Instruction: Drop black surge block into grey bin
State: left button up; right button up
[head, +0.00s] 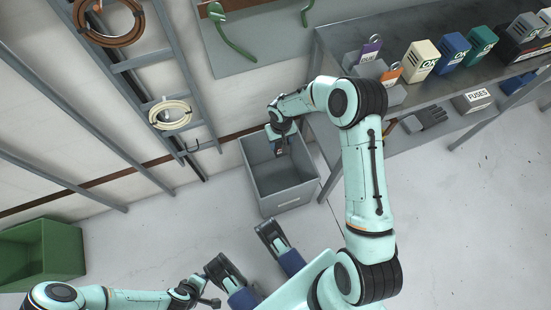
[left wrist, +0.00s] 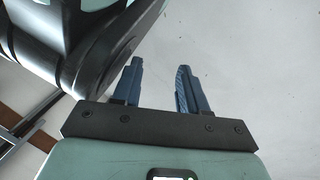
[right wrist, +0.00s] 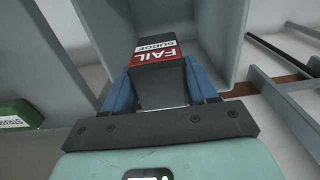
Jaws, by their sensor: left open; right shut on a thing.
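My right gripper (head: 279,145) is shut on a black block (right wrist: 162,90) with a red and white label reading FAIL SURGE. The right wrist view shows the block between the two blue fingers. The grey bin (head: 285,199) stands on the floor by the wall, with a small label on its front. The right gripper and block are over the bin's open top, toward its back side. I cannot tell exactly how high they are above its floor. My left gripper (left wrist: 161,85) is open and empty over bare floor in the left wrist view.
A green bin (head: 40,252) stands at the far left. A metal bench (head: 390,55) at the upper right holds several coloured blocks. A FUSES box (head: 472,101) and dark gloves (head: 425,120) lie on the lower shelf. A ladder rack with coiled cable (head: 170,115) is on the wall.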

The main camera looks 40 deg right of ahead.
pick_arm(q)
jog(key=shift+s+a+f+g, duration=0.15)
jog(key=shift+s+f, duration=0.15)
jog(key=shift+s, duration=0.15)
jog(key=shift+s+d+f+g, duration=0.15)
jog(key=shift+s+f, duration=0.1)
jog(key=shift+s, duration=0.15)
pick_arm(e)
jog(key=shift+f, duration=0.6)
pick_arm(q)
jog(key=shift+a, duration=0.1)
pick_arm(e)
jog(key=o, duration=1.2)
pick_arm(q)
jog(key=w+d+r+t+p, duration=0.1)
jog(key=w+r+t+p, duration=0.1)
jog(key=w+r, duration=0.4)
jog(key=shift+w+r+t+p, duration=0.2)
jog(key=shift+w+t+p, duration=0.1)
jog(key=shift+w+p, duration=0.25)
pick_arm(e)
notch_tip(320, 180, up, 13)
jog(key=shift+r, duration=0.2)
pick_arm(q)
jog(key=shift+s+d, duration=0.1)
jog(key=shift+s, duration=0.05)
